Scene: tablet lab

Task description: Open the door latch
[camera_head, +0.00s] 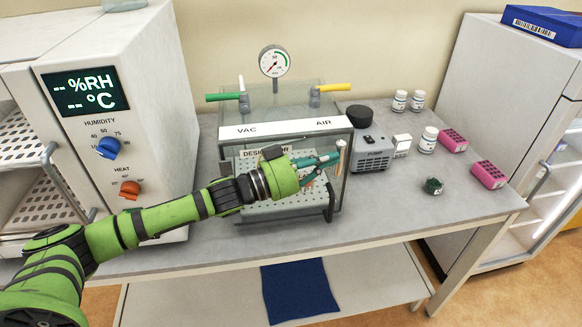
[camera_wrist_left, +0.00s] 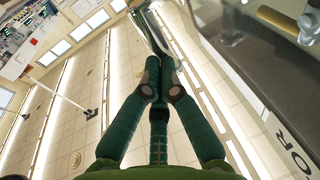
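The desiccator (camera_head: 290,128) is a clear box with a white top band marked VAC and AIR, standing on the bench. Its door latch (camera_head: 341,153) is a small upright piece at the right front edge of the door. My left gripper (camera_head: 330,159) reaches across the door front, its teal fingertips at the latch. In the left wrist view the green fingers (camera_wrist_left: 150,70) converge beside a shiny metal piece (camera_wrist_left: 152,28) close to the tips. Whether they grip it is unclear, as the contact is partly hidden. My right gripper is not in view.
A gauge (camera_head: 274,62) and green and yellow valve handles top the desiccator. A humidity oven (camera_head: 155,85) stands left. To the right are a pump (camera_head: 371,155), white bottles (camera_head: 428,140) and pink racks (camera_head: 488,174). The bench front (camera_head: 400,215) is clear. A dark curved handle (camera_head: 331,203) is below the latch.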

